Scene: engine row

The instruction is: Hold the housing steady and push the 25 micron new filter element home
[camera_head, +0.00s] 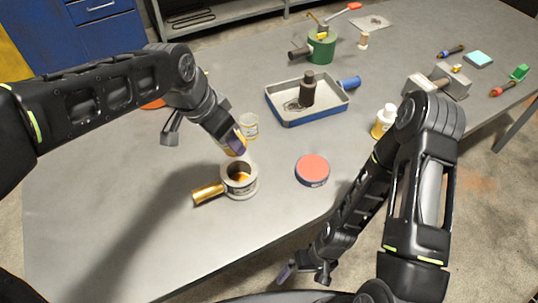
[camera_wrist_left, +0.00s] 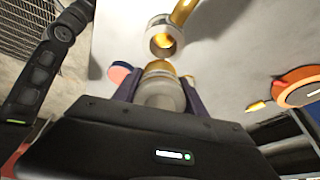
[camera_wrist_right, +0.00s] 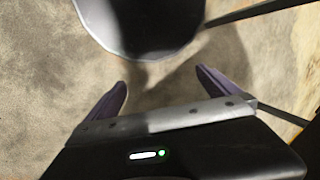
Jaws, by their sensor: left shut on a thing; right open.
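The housing (camera_head: 240,179) is a grey, open-topped cup on the table with a brass piece (camera_head: 207,193) sticking out to its left. Something golden shows inside it. My left gripper (camera_head: 237,146) is just above and behind the housing. In the left wrist view its purple fingers are shut on a pale cylinder with a golden end (camera_wrist_left: 160,88), which looks like a filter element. That end points toward the housing (camera_wrist_left: 165,38), with a small gap showing. My right gripper (camera_head: 303,273) is open and empty, off the table's front edge; only floor shows between its fingers (camera_wrist_right: 163,88).
A white and yellow cylinder (camera_head: 249,125) stands behind the left gripper. A red-topped tin (camera_head: 312,170) is right of the housing. A blue-rimmed tray (camera_head: 284,116) holds a dark cylinder (camera_head: 307,89). A yellow and white bottle (camera_head: 383,122) stands near my right arm. The table's front left is clear.

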